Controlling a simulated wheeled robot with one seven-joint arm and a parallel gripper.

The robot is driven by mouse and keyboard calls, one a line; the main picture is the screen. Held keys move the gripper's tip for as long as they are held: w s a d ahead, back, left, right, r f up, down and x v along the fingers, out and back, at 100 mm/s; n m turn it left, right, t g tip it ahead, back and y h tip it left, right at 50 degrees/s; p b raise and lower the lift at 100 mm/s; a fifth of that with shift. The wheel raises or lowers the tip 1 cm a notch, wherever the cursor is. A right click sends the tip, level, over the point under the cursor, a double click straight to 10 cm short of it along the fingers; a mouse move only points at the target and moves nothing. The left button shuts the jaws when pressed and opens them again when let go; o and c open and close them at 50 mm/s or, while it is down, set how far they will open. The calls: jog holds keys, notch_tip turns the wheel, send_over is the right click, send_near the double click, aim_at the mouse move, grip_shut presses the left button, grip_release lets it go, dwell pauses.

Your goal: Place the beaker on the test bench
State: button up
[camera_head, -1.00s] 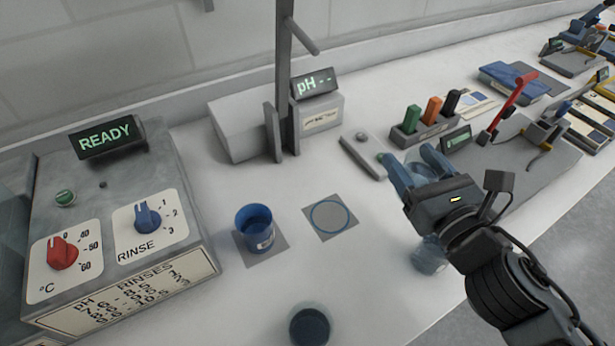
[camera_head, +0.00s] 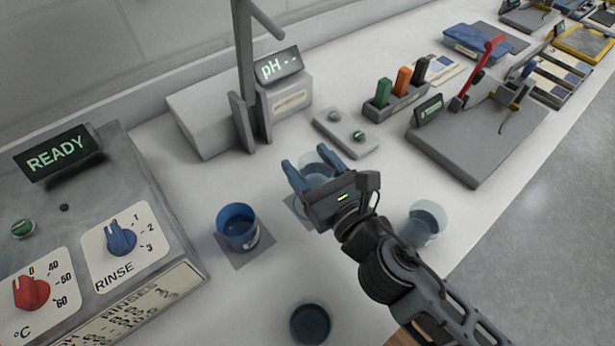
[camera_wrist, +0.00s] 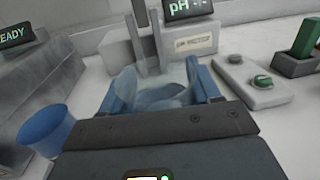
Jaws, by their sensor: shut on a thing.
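A clear beaker (camera_head: 318,162) is held between the blue fingers of my gripper (camera_head: 310,172). In the wrist view the clear beaker (camera_wrist: 155,95) shows between the two fingers (camera_wrist: 162,90), with its lower part hidden by the gripper body. My gripper is over the white test bench (camera_head: 290,270), in front of the pH meter. A grey square mat (camera_head: 293,207) lies beneath it, mostly hidden by the gripper. I cannot tell the beaker's height above the bench.
A blue beaker (camera_head: 237,229) stands on a mat to the left. Another clear beaker (camera_head: 425,222) stands right of my arm, and a dark-filled one (camera_head: 310,323) stands in front. The pH meter's stand (camera_head: 245,90) rises behind; a button box (camera_head: 346,135) is behind right.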

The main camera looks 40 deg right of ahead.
jog(key=shift+w+a, duration=0.15)
jog(key=shift+a+f+b, duration=0.1)
jog(key=shift+f+b, duration=1.35)
jog(key=shift+f, duration=0.6)
jog(key=shift+f, duration=0.1)
jog(key=o, duration=1.3)
jog(key=s+b, duration=0.2)
jog(key=s, duration=0.1)
jog(key=s+a+b, duration=0.1)
jog(key=s+b, duration=0.1)
jog(key=s, duration=0.2)
jog(key=s+b, duration=0.3)
jog(key=s, duration=0.1)
jog(key=shift+a+f, duration=0.2)
jog(key=shift+s+r, duration=0.25)
jog(key=shift+s, duration=0.25)
